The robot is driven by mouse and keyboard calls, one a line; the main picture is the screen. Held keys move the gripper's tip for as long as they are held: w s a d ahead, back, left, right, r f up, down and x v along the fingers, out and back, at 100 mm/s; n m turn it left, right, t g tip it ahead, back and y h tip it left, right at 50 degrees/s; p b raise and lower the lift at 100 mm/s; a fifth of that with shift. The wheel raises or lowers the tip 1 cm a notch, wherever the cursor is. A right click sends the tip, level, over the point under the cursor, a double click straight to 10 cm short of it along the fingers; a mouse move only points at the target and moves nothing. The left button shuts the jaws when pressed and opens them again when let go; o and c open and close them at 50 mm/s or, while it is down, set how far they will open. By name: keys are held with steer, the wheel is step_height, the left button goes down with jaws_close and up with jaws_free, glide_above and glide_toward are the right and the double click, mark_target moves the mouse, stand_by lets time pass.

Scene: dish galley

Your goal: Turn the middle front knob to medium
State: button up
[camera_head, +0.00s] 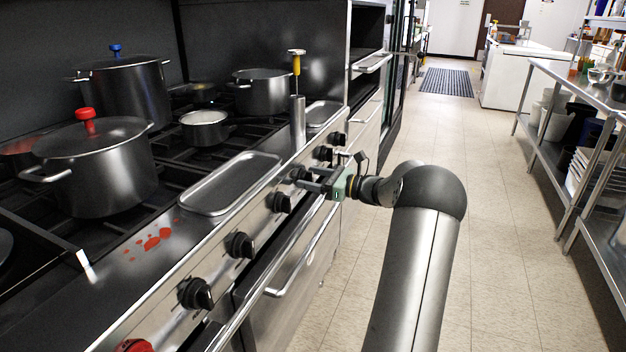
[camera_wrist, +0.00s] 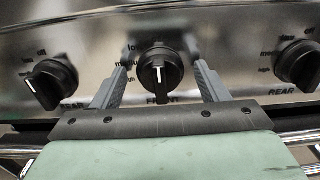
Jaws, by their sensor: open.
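The middle front knob (camera_wrist: 158,68) is black and round, with "FRONT" lettered below it and "low" and "medium" at its upper left. Its white mark points down. My gripper (camera_wrist: 160,70) is open, one grey finger on each side of the knob, with a gap showing on each side in the wrist view. In the head view my gripper (camera_head: 306,180) reaches the stove's front panel from the right, and its fingers partly hide the knob there.
Knobs labelled "REAR" flank it at left (camera_wrist: 48,82) and right (camera_wrist: 297,67). A handle rail (camera_head: 270,262) runs below the panel. A tray (camera_head: 230,184), a red-knobbed pot (camera_head: 100,170) and other pots stand on the stove. The aisle floor (camera_head: 500,250) at right is clear.

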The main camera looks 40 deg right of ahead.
steer(key=c, duration=1)
steer(key=shift+n, duration=0.3)
steer(key=n+b, duration=0.2)
steer(key=n, duration=0.1)
steer(key=shift+s+f+n, duration=0.1)
steer(key=shift+f+n, duration=0.1)
steer(key=shift+n, duration=0.1)
steer(key=n+b, duration=0.3)
steer(key=shift+a+f+n, duration=0.1)
steer(key=shift+n, duration=0.2)
steer(key=n+b, duration=0.4)
steer(key=shift+s+a+f+n, duration=0.1)
steer(key=shift+n, duration=0.3)
steer(key=shift+n+b, duration=0.7)
steer(key=shift+b, duration=0.1)
